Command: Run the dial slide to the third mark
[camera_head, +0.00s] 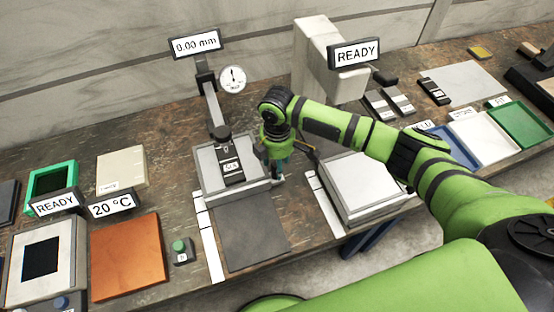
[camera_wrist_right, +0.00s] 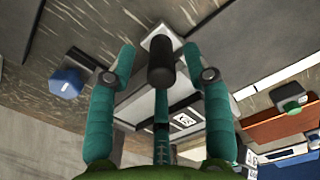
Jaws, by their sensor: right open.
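The dial slide station stands left of centre in the head view, with a pale grey base (camera_head: 205,165), a grey upright arm (camera_head: 213,105), a round dial (camera_head: 232,79) and a sign (camera_head: 194,44) reading 0.00 mm. A small dark labelled block (camera_head: 232,168) sits on the base. My right gripper (camera_head: 277,170) is at the right edge of this base, pointing down. In the right wrist view its teal fingers (camera_wrist_right: 158,58) are spread, with a black cylindrical knob (camera_wrist_right: 160,65) between them. I cannot tell whether they touch it. My left gripper is out of view.
A white-topped box (camera_head: 365,185) stands close to the right of my right gripper, and a tall pale instrument (camera_head: 318,60) with a READY sign (camera_head: 353,54) stands behind. A dark grey mat (camera_head: 250,232) lies clear in front. An orange-brown plate (camera_head: 127,255) lies to the left.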

